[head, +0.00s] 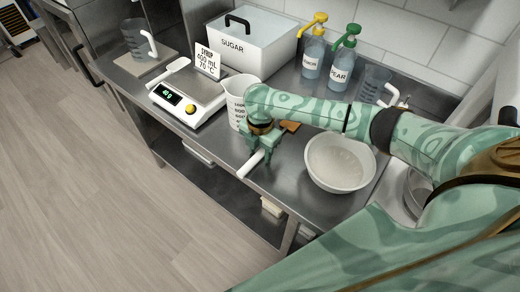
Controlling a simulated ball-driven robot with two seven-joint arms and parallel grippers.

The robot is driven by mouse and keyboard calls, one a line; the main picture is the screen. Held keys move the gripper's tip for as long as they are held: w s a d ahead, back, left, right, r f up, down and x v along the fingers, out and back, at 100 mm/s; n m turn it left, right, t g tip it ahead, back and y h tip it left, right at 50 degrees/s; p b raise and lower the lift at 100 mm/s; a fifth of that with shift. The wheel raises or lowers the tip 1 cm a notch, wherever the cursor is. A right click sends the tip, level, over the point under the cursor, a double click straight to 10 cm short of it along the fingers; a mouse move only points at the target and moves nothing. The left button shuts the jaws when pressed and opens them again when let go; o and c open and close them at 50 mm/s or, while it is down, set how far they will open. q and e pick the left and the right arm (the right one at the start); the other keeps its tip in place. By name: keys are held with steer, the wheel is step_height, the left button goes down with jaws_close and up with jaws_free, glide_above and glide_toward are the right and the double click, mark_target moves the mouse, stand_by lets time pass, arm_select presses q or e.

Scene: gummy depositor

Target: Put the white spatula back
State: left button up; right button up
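A white rod-like handle, which I take for the white spatula (248,167), shows at the front edge of the steel counter, its near end pointing toward the lower left. My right gripper (261,150) is low over the counter, its green fingers at the handle's upper end. I cannot tell whether the fingers are closed on the handle or only around it. The spatula's other end is hidden behind the gripper. My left gripper is not in view.
A measuring jug (236,100) stands just behind the gripper, and a white bowl (339,163) to its right. A brown flat piece (291,126) lies between them. A scale (187,98), sugar box (255,42) and pump bottles (313,55) (342,66) stand further back.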

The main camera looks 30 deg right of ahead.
steer(key=shift+r, duration=0.15)
step_height(320, 180, up, 12)
steer(key=p, duration=0.4)
steer(key=shift+d, duration=0.1)
